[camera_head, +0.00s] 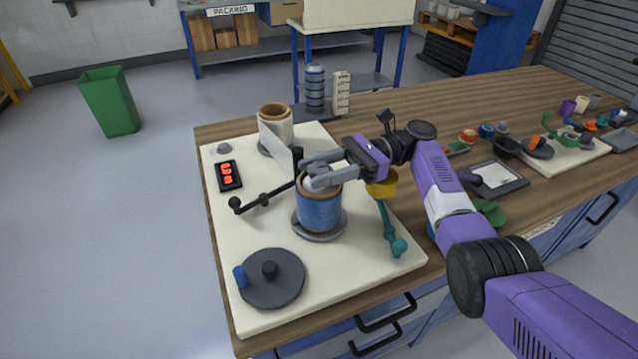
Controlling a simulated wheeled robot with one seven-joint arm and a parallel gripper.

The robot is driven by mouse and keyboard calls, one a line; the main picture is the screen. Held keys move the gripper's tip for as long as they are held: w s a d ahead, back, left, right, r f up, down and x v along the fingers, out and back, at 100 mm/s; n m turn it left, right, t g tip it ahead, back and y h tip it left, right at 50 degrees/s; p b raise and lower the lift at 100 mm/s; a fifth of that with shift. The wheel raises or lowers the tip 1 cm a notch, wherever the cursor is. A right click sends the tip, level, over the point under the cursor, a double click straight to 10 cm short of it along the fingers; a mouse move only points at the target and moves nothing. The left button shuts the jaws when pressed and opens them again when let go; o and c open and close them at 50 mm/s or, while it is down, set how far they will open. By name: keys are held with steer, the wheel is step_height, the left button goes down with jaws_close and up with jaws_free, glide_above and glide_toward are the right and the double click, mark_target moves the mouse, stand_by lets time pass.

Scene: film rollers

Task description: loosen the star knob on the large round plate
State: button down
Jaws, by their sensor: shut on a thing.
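My gripper (318,172) reaches in from the right over the top of the blue roll (320,212). Its grey fingers are shut on a small grey piece at the roll's top centre, mostly hidden between them; I cannot tell whether it is star-shaped. The roll stands upright on a grey round base plate (322,236). A larger dark round plate (285,292) lies at the board's front left. It has a dark knob (269,269) at its centre and a blue upright grip (240,276) at its left edge. My gripper is well apart from this plate.
Small parts and a grey tray (497,178) lie to the right.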

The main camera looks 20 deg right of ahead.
steer(key=shift+f+n+g+b, duration=0.25)
steer(key=shift+n+g+b, duration=0.35)
steer(key=shift+b, duration=1)
steer(key=shift+f+n+g+b, duration=0.3)
steer(key=shift+g+b, duration=0.5)
steer(key=shift+b, duration=0.75)
steer(key=shift+r+n+g+h+b, duration=0.35)
steer(key=shift+g+b, duration=0.25)
steer(key=shift+b, duration=0.85)
steer(key=shift+s, duration=0.1)
steer(key=c, duration=0.8)
jaws_free()
steer(key=shift+r, duration=0.1)
steer(key=shift+r, duration=0.1)
